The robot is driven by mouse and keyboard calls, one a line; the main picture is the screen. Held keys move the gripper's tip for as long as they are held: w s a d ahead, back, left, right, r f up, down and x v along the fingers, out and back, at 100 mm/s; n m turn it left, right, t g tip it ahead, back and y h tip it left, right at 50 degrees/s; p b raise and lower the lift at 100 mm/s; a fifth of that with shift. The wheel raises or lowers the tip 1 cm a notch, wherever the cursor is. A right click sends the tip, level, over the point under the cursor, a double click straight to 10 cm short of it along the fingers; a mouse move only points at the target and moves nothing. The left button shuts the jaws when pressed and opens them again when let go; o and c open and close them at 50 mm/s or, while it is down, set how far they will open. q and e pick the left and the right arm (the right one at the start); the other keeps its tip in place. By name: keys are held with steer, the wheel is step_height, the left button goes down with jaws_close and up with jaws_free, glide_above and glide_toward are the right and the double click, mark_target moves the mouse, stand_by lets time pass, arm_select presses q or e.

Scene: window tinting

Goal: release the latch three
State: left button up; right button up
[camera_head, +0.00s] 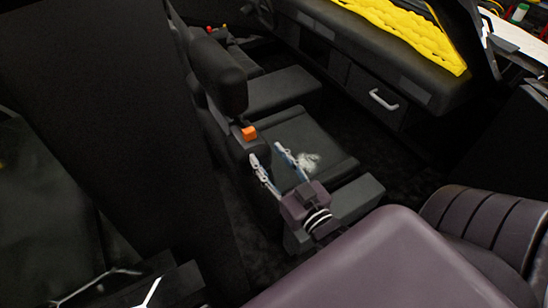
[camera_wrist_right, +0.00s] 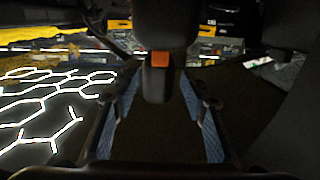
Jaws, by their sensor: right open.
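An orange block (camera_head: 249,133), likely the latch's release part, sits on a dark mount beside the black seat, below its headrest. It also shows in the right wrist view (camera_wrist_right: 160,59), above a rounded dark body. My right gripper (camera_head: 266,154) is open, its two fingers pointing toward the orange block, which is just beyond the tips. In the right wrist view the spread blue-padded fingers (camera_wrist_right: 158,90) are left and right of the dark body, with nothing visibly held. Contact cannot be told. My left gripper is not in view. No number on the latch is visible.
The black seat cushion (camera_head: 300,142) with a pale patch lies beside my right gripper. A dashboard with a pale handle (camera_head: 384,100) and yellow cover (camera_head: 400,28) is at the back right. A dark panel (camera_head: 105,110) fills the left.

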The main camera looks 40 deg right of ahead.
steer(key=shift+s, duration=1)
